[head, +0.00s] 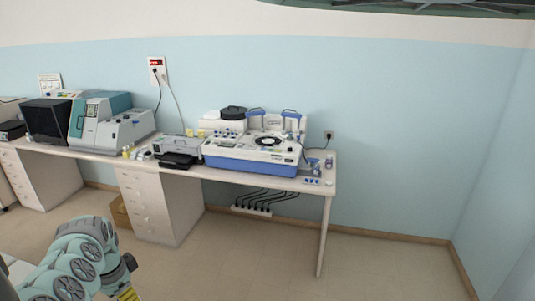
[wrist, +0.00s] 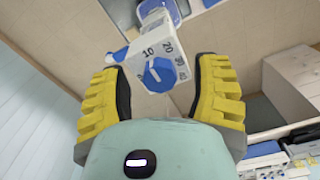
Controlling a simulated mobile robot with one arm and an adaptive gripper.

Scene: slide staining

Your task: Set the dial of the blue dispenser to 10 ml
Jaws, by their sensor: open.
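The blue dispenser's white dial face (wrist: 178,34) is in the upper middle of the wrist view, printed with 10, 20, 30 and a further, blurred number. Its blue dial knob (wrist: 158,73) sits on that face; I cannot tell which mark it points at. My gripper (wrist: 162,75) is open, with a yellow-padded finger on each side of the knob and clear gaps to both. It seems apart from the knob. In the head view my gripper shows only as a yellow sliver at the bottom edge, and I cannot identify the dispenser there.
A long white bench (head: 220,172) along the blue wall carries a blue-and-white staining machine (head: 250,160), a grey instrument (head: 115,130) and small bottles at its right end. Drawer units (head: 160,205) stand beneath. The floor (head: 270,265) in front is clear.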

